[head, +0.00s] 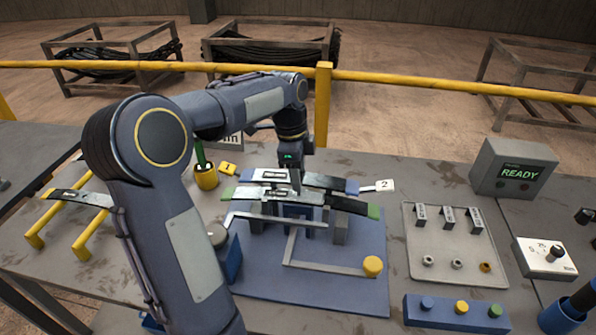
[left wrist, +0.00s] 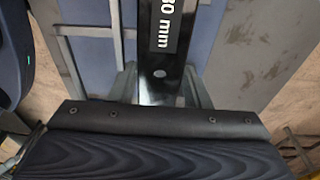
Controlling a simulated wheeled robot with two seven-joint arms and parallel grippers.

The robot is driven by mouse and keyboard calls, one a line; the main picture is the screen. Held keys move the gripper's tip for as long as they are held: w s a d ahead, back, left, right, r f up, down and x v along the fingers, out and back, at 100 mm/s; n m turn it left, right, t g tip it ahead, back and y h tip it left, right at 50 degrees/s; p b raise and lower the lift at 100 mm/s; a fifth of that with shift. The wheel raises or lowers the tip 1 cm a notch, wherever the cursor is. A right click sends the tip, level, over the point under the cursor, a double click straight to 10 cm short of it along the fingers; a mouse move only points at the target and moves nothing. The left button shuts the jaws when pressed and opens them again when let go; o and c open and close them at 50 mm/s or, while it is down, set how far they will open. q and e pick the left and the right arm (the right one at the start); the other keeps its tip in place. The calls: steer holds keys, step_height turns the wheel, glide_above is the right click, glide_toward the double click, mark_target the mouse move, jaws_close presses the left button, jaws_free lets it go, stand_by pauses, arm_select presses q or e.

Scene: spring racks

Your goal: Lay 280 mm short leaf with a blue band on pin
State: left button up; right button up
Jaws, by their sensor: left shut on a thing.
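The short leaf with blue bands at its ends (head: 326,182) is a dark curved strip with a white-lettered label. My left gripper (head: 294,186) is shut on its middle, coming down from above. In the left wrist view, the dark leaf (left wrist: 165,55) shows a label ending in "80 mm". A longer leaf with green bands (head: 350,205) lies just in front of and below it, across the grey and blue supports of the fixture (head: 340,232). I cannot tell whether the two leaves touch. The pin is hidden behind the leaves and gripper. My right gripper is not in view.
The blue base plate (head: 340,292) carries a grey bent bar with a yellow knob (head: 372,266). A grey tray (head: 455,262) with small parts is at right. A yellow rack (head: 82,243) with another leaf is at left. A yellow cup (head: 205,178) stands behind.

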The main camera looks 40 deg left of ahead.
arm_select(q)
steer(key=shift+f+b, duration=1.35)
steer(key=shift+f, duration=0.7)
stand_by(0.4)
steer(key=o, duration=1.6)
steer(key=shift+f, duration=0.1)
steer(key=shift+o, duration=0.2)
step_height(320, 180, up, 7)
steer(key=p, duration=0.6)
